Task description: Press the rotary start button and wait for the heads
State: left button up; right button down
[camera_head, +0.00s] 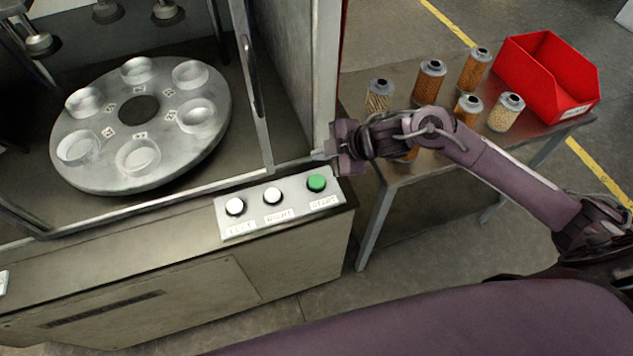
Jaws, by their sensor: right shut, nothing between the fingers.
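A green start button (317,183) sits at the right end of the control panel (262,222) on the machine's front edge. Two white buttons (235,206) and (272,195) are to its left. The rotary table (140,125) with several empty round cups stands inside the machine, and several heads (167,12) show above it at the top left. My right gripper (323,155) is shut and empty, just above and behind the green button, apart from it, close to the machine's corner post. My left gripper is not in view.
A metal table (368,180) on the right holds several filter cartridges (428,80) and a red bin (550,75). My right forearm passes in front of some cartridges. The machine's glass door frame (255,90) and post stand close to my right gripper.

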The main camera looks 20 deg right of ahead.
jog(key=b, duration=0.5)
send_over(321, 182)
notch_tip(321, 182, down, 6)
jog(key=shift+r, duration=0.2)
jog(key=shift+f+b, duration=0.3)
jog(key=shift+f, duration=0.55)
jog(key=shift+f, duration=0.1)
dwell(0.7)
jog(key=shift+f, duration=0.3)
jog(key=shift+f+b, duration=0.5)
jog(key=shift+f, duration=0.1)
dwell(0.6)
dwell(0.3)
jog(key=shift+r+p, duration=1.05)
